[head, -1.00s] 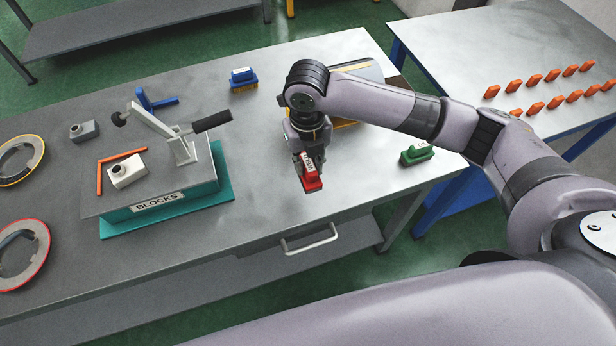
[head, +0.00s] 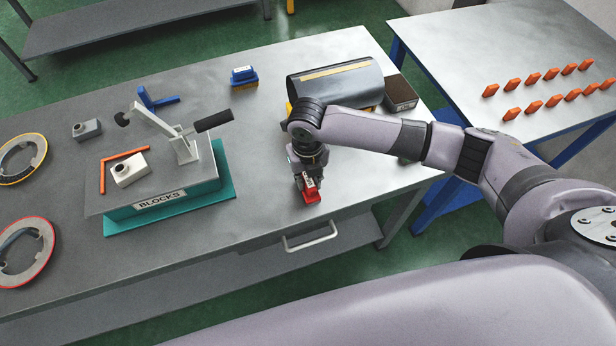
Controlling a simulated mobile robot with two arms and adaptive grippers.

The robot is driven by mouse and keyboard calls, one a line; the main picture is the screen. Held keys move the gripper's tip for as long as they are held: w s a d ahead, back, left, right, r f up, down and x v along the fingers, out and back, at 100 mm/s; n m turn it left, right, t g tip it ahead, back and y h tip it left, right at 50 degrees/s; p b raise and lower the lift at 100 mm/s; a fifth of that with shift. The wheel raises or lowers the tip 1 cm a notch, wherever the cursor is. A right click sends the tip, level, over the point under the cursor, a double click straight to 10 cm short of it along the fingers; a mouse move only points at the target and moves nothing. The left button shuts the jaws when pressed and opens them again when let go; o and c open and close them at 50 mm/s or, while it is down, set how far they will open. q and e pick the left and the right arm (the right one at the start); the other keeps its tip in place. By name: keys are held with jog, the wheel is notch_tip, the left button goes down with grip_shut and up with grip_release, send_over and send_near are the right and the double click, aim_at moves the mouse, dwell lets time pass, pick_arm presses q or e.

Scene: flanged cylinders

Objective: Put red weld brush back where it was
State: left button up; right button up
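The red weld brush (head: 312,197) is a small red block low over the front middle of the grey bench, at or just above its top; I cannot tell whether it touches. My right gripper (head: 309,183) points down over it, shut on its upper part, and partly hides its pale label. The blue brush (head: 243,76) with yellow bristles stands at the back of the bench. My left gripper is not in view.
A teal-based BLOCKS fixture (head: 165,203) with a lever clamp stands left of the brush. A dark cylinder (head: 340,86) and a brown block (head: 400,95) are behind my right arm. Two ringed flanges (head: 38,262) lie far left. Bench is clear between fixture and gripper.

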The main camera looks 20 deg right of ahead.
jog(key=o, duration=0.4)
jog(key=shift+r, duration=0.1)
jog(key=shift+r+b, duration=1.45)
jog(key=shift+r, duration=4.65)
